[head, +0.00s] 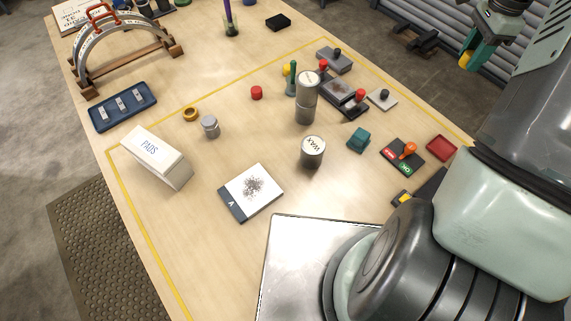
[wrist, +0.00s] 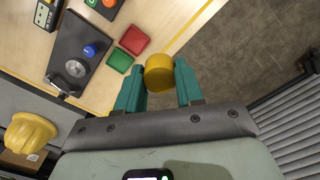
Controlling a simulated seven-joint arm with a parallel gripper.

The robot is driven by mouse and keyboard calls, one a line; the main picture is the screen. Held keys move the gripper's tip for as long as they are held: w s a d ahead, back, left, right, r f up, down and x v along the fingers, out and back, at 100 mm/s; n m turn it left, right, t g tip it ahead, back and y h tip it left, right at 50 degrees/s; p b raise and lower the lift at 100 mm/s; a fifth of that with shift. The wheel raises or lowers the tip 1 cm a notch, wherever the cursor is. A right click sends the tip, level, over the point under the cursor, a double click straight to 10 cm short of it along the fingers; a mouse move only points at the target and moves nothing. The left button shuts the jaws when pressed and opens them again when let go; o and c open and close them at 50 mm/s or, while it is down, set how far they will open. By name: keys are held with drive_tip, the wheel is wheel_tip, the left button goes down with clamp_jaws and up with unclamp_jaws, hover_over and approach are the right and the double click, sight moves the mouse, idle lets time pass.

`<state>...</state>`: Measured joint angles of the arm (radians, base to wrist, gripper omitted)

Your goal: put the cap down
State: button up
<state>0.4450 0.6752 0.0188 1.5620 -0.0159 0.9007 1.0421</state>
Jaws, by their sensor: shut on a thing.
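The yellow cap (wrist: 159,72) is held between the two teal fingers of my gripper (wrist: 158,84) in the wrist view. In the head view, the cap (head: 465,61) shows at the tip of my gripper (head: 476,54) at the upper right, high and off to the right of the table. The gripper is shut on the cap. Part of the cap is hidden by the fingers.
The wooden table (head: 265,190) has bare room at its front middle. A red tray (head: 441,147), an orange-knobbed switch panel (head: 404,154), a WAX tin (head: 313,151) and a PADS box (head: 157,157) stand on it. The wrist view shows a green tray (wrist: 120,60) and a yellow hard hat (wrist: 29,135).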

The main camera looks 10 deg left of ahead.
drive_tip(key=a+n, duration=0.5)
drive_tip(key=a, duration=1.1)
drive_tip(key=n, duration=1.5)
hover_over(250, 191)
wheel_tip(250, 191, down, 16)
drive_tip(key=shift+f, duration=2.7)
drive_tip(key=shift+f, duration=0.1)
